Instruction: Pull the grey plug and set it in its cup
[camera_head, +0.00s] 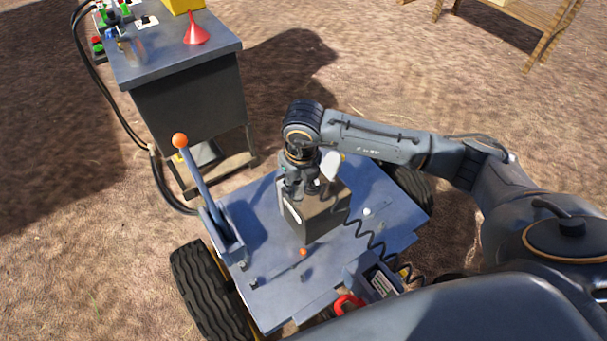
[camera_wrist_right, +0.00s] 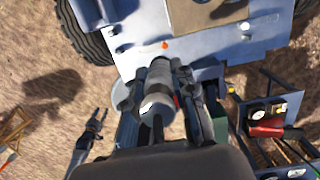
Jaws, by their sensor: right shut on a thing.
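My right gripper (camera_head: 300,190) is above the grey box (camera_head: 320,218) on the cart deck and hides part of its top. In the right wrist view the right gripper (camera_wrist_right: 160,95) is shut on a light grey cylinder (camera_wrist_right: 158,108), which looks like the grey plug. In the head view the held piece is mostly hidden by the gripper. A whitish rounded piece (camera_head: 331,164) shows beside the gripper; I cannot tell what it is. I cannot make out the plug's cup. A dark shape like my left gripper (camera_wrist_right: 95,130) hangs at the left of the wrist view, too small to read.
The blue-grey cart deck (camera_head: 270,285) carries a lever with an orange knob (camera_head: 180,140), an orange ball (camera_head: 303,252) and a black coiled cable (camera_head: 368,240). A red handle (camera_head: 347,303) is at the front. A dark cabinet (camera_head: 195,105) with a red funnel (camera_head: 196,30) stands behind.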

